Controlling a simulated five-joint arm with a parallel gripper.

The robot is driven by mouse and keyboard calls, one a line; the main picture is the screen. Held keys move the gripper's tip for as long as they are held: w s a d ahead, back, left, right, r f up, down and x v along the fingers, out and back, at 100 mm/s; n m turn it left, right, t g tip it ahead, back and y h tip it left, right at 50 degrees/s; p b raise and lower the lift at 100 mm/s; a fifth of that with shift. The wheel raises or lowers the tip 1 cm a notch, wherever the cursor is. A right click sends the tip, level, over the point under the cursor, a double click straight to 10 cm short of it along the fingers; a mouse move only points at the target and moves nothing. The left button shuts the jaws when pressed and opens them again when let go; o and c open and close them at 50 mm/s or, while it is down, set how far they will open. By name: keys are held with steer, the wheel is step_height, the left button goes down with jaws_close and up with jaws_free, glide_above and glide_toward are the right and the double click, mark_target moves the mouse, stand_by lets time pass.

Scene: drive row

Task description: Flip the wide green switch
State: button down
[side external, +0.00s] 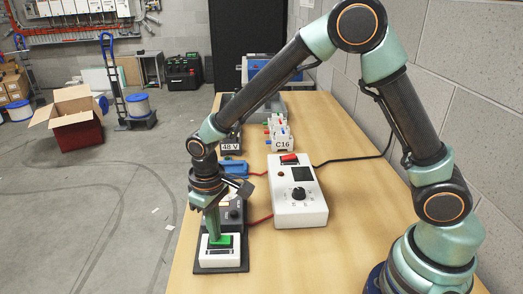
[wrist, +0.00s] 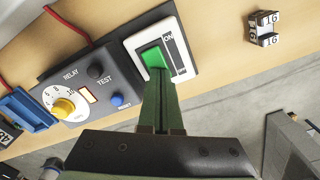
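The wide green switch (side external: 224,240) is a rocker in a white frame on a dark base at the near end of the bench. In the wrist view the green switch (wrist: 153,57) shows near the top middle, with an ON label at one side. My gripper (side external: 213,232) points down at it from above. In the wrist view my gripper (wrist: 159,85) has its green fingers side by side, with no clear gap and nothing between them. The fingertips overlap the lower end of the rocker; I cannot tell whether they touch it. They hide part of it.
A grey relay box (wrist: 88,85) with a yellow knob sits beside the switch. A white control box (side external: 298,190) with a red switch stands to the right. Breakers (side external: 279,133) and a blue connector (side external: 234,168) are farther back. The bench (side external: 320,262) is clear at front right.

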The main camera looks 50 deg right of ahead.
steer(key=shift+f, duration=0.2)
steer(key=shift+r, duration=3.55)
steer(key=s+d+r+m+t, duration=0.1)
steer(key=s+d+r+t, duration=0.1)
steer(key=s+d+r, duration=0.3)
steer(key=s+d+r+m+t, duration=0.2)
steer(key=s+d+r, duration=0.3)
steer(key=d, duration=0.5)
steer(key=shift+d+r+t, duration=0.35)
steer(key=shift+r+t, duration=0.45)
steer(key=shift+r, duration=0.35)
